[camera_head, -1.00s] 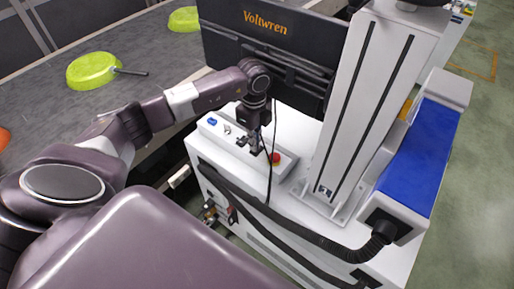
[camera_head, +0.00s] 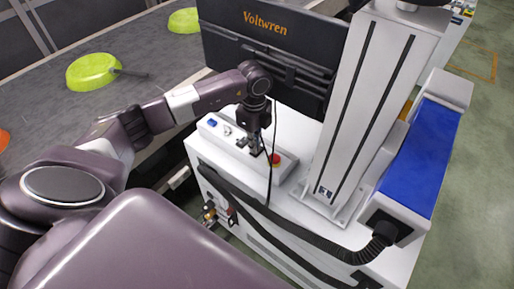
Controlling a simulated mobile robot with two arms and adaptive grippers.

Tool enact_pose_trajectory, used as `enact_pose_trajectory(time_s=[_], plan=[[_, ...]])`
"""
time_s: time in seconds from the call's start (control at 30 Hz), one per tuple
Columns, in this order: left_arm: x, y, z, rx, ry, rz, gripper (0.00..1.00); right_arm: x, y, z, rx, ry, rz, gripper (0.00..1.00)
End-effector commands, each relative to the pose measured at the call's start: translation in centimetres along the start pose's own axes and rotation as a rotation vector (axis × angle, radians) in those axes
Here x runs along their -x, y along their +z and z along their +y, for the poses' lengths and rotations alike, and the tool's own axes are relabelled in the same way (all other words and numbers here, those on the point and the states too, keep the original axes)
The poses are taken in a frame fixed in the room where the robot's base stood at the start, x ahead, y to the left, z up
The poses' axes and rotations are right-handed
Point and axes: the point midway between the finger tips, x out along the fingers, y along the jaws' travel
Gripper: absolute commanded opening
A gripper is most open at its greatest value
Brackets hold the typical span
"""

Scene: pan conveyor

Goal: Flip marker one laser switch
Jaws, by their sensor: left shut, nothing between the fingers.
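The marker machine is a white cabinet with a dark screen labelled Voltwren (camera_head: 266,45) at its back. A white control panel (camera_head: 222,148) lies on its top, with a blue button (camera_head: 213,123), a round silvery switch (camera_head: 227,131) and a red button (camera_head: 276,159) in a row. My left gripper (camera_head: 254,150) points down over the panel, between the silvery switch and the red button. It is shut with nothing in it. It hides part of the panel, and I cannot tell whether it touches a switch there. My right gripper is out of view.
A white column (camera_head: 359,100) rises right of the panel, beside a blue-topped unit (camera_head: 428,150). A black hose (camera_head: 330,245) runs along the front. The grey conveyor (camera_head: 60,120) at the left carries green pans (camera_head: 95,71). A thin cable hangs by the gripper.

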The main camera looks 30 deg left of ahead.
Motion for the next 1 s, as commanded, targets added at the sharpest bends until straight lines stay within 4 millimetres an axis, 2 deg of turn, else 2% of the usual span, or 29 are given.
enact_pose_trajectory(time_s=[0.1,0.7,1.0], plan=[[1.4,0.0,0.0,0.000,-0.001,0.000,0.00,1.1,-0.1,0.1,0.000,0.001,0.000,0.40],[6.2,0.1,0.0,0.001,-0.002,0.000,0.00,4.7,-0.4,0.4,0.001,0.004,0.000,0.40],[6.6,0.1,-0.1,0.001,-0.003,0.000,0.00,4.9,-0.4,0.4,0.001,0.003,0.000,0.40]])
